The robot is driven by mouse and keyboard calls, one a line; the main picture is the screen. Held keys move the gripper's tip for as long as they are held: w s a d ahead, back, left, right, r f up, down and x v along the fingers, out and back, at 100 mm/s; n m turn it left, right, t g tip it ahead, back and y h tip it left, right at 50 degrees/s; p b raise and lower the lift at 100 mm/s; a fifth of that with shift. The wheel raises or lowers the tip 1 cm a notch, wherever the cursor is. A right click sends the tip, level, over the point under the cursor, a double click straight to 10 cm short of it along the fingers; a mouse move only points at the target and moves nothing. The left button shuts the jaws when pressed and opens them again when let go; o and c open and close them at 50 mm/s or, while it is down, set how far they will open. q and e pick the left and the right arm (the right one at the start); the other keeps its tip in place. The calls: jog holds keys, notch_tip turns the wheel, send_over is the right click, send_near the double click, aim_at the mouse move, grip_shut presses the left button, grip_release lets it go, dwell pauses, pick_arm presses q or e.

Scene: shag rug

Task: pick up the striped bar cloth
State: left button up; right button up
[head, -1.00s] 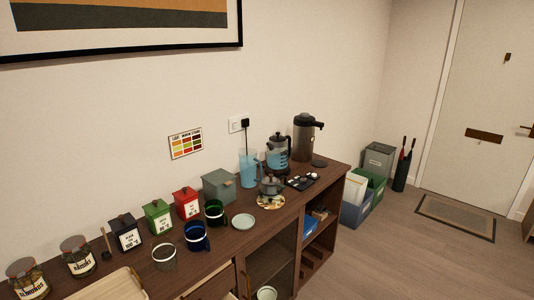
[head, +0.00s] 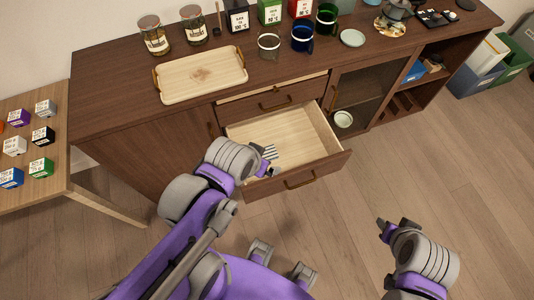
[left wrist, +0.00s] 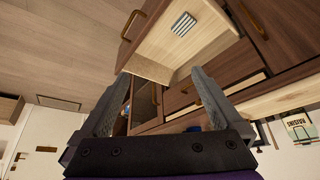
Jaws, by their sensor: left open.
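The striped bar cloth (head: 270,152) is a small grey-and-white striped piece lying in the open wooden drawer (head: 325,135), partly hidden behind my left gripper in the head view. In the left wrist view the cloth (left wrist: 183,24) lies flat on the drawer's pale floor, beyond the fingertips. My left gripper (head: 266,172) is over the drawer's front left part, near the cloth. In the left wrist view its two fingers (left wrist: 158,75) are apart with nothing between them. My right gripper (head: 388,229) is over the floor, right of the drawer; its jaw gap is unclear.
The drawer's front panel (head: 300,178) juts out from the dark sideboard (head: 110,100). A wooden tray (head: 200,78), jars, tins and mugs stand on top. A bowl (head: 343,119) sits behind the right door. A side table (head: 75,190) stands at left.

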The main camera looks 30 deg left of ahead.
pick_arm(q)
jog(key=m+g+b, duration=0.6)
jog(key=m+b, duration=0.2)
jog(key=b, duration=1.3)
send_over(267, 153)
jog(key=shift+y, duration=0.4)
jog(key=f, duration=3.5)
jog(key=shift+w+d+f, duration=0.1)
jog(key=shift+w+f, duration=0.15)
jog(key=shift+f, duration=0.15)
jog(key=f, duration=0.1)
jog(key=f+b, duration=0.1)
jog(key=f, duration=0.1)
jog(key=f+b, duration=0.1)
jog(key=f, duration=0.1)
jog(key=shift+s, duration=0.25)
pick_arm(e)
notch_tip(267, 153, down, 26)
jog(key=g, duration=0.1)
pick_arm(q)
jog(key=c, duration=1.2)
notch_tip(267, 153, up, 28)
jog(key=p, duration=0.7)
jog(key=shift+c, duration=0.2)
pick_arm(e)
jog(key=w+v, duration=0.1)
jog(key=v, duration=0.7)
jog(key=shift+r, duration=0.4)
